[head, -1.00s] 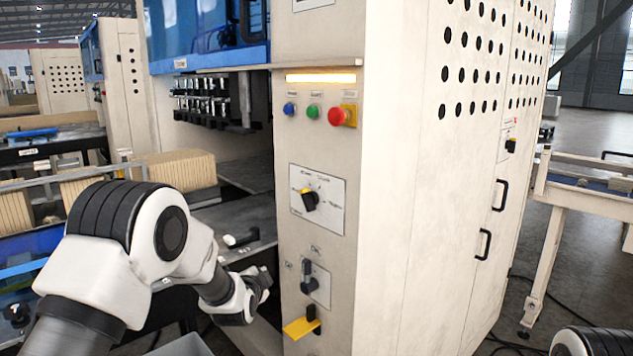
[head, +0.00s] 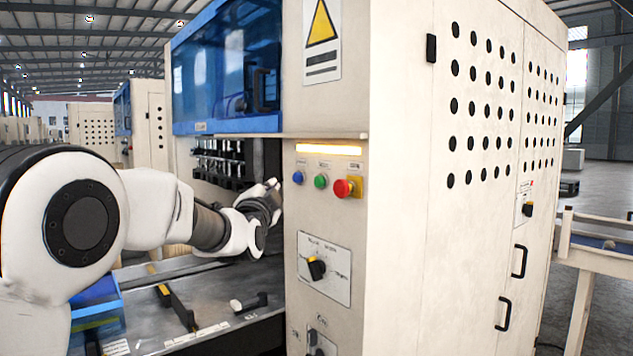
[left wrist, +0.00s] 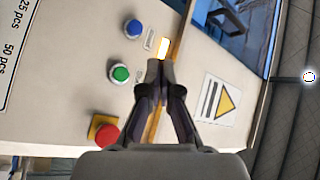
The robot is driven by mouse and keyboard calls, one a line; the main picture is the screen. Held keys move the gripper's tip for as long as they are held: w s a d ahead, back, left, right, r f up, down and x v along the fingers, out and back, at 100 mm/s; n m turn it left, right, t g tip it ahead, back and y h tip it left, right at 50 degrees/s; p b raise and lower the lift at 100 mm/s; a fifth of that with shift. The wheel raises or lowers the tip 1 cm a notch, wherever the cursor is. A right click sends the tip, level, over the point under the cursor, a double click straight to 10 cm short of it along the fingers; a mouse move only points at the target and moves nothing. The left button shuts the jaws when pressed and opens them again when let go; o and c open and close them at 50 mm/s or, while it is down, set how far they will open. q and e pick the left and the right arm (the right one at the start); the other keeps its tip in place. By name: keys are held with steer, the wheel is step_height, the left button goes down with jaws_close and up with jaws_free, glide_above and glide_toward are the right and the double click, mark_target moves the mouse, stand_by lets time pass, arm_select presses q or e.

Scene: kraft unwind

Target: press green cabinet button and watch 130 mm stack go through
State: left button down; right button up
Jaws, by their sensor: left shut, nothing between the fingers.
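The green button (head: 321,181) sits on the cream cabinet front (head: 312,213), between a blue button (head: 298,178) and a red mushroom button (head: 342,188) on a yellow plate. In the left wrist view the green button (left wrist: 121,74) is a little left of the fingertips. My left gripper (head: 276,186) is shut and empty, just left of the blue button in the head view. Its closed tips also show in the left wrist view (left wrist: 160,66), apart from the green button. The right gripper is not in view. I cannot see the stack.
A lit amber strip (head: 329,150) is above the buttons. A rotary selector (head: 317,268) is below them. The blue machine window (head: 228,70) and a metal table (head: 215,300) are left of the cabinet. Open floor shows at far right.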

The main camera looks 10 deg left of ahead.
mark_target(319, 182)
arm_select(q)
steer(key=w+d+p, duration=0.5)
steer(key=w+p, duration=0.1)
steer(key=w, duration=0.1)
steer(key=shift+d+p, duration=0.3)
steer(key=shift+w+f, duration=0.1)
steer(key=shift+f, duration=0.05)
stand_by(1.3)
steer(key=shift+w+d+p, duration=0.25)
steer(key=shift+w+p, duration=0.1)
steer(key=shift+p, duration=0.05)
